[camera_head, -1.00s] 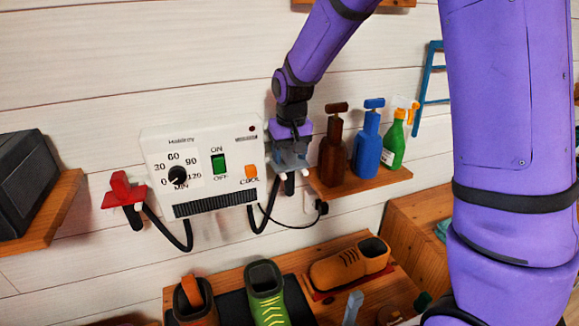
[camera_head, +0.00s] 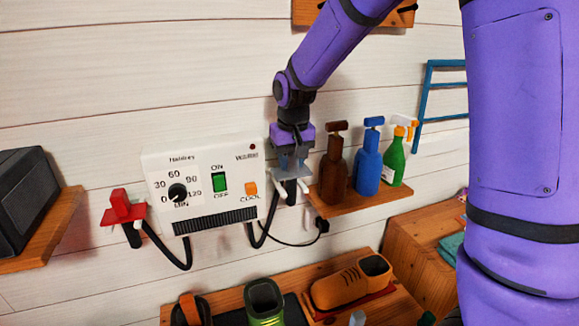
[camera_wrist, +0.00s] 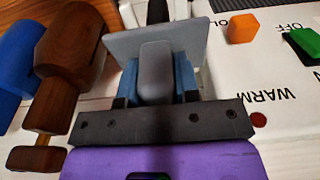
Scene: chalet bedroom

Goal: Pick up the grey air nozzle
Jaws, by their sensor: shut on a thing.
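The grey air nozzle (camera_wrist: 155,72) has a flat plate and a rounded grey tab. In the wrist view the tab sits between the blue-grey fingers of my gripper (camera_wrist: 157,82). In the head view my gripper (camera_head: 291,158) points down at the right side of the white dryer box, shut on the nozzle. The nozzle is small there and partly covered by the fingers. It is at the box's right-hand hose end (camera_head: 291,186); I cannot tell whether they touch. A red nozzle (camera_head: 122,207) is on the hose end at the box's left.
The white dryer box (camera_head: 205,187) is on the plank wall. A wooden shelf (camera_head: 345,208) close to my gripper's right bears a brown bottle (camera_head: 334,170), a blue bottle (camera_head: 367,167) and a green spray bottle (camera_head: 394,163). Shoes (camera_head: 345,285) stand below.

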